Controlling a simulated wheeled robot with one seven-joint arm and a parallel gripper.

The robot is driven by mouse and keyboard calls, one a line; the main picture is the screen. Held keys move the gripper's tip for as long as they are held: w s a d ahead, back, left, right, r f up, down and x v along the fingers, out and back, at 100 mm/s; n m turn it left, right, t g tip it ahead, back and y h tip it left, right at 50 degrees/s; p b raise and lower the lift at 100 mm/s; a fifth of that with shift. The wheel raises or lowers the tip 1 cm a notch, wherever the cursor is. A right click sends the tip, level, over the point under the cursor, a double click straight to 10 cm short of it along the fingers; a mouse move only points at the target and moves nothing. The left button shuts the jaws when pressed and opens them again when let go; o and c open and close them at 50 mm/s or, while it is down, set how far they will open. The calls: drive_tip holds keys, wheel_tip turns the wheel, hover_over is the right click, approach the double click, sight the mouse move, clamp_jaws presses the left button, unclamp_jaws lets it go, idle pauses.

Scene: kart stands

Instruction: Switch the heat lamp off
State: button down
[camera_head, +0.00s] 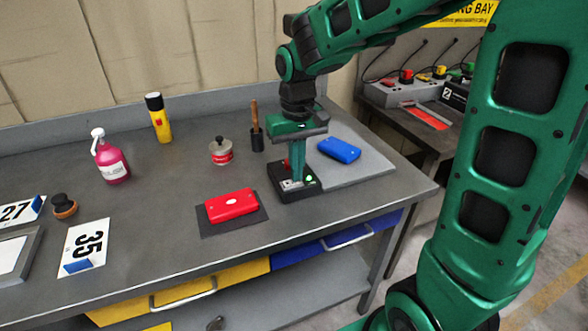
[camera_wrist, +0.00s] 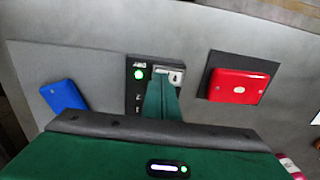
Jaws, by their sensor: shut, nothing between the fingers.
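A black switch box (camera_head: 305,188) with a lit green light stands on the bench near its right end. In the wrist view the box (camera_wrist: 133,100) shows its green light, small white lettering and a pale metal plate at its top. My gripper (camera_head: 296,178) points down at the box with its fingers shut and empty. In the wrist view the fingertips (camera_wrist: 162,84) overlap the plate; I cannot tell whether they touch it. The fingers hide part of the box, and a bit of red shows behind them in the head view. I cannot make out a heat lamp itself.
A red case (camera_head: 231,205) on a dark mat lies left of the box. A blue case (camera_head: 339,150) lies on a grey mat to its right.

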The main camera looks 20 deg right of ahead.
sight(291, 181)
drive_tip(key=shift+f, duration=0.2)
idle(0.4)
drive_tip(key=shift+a+r, duration=0.25)
drive_tip(key=shift+a, duration=0.5)
wheel_tip(291, 181, up, 14)
idle(0.6)
idle(0.4)
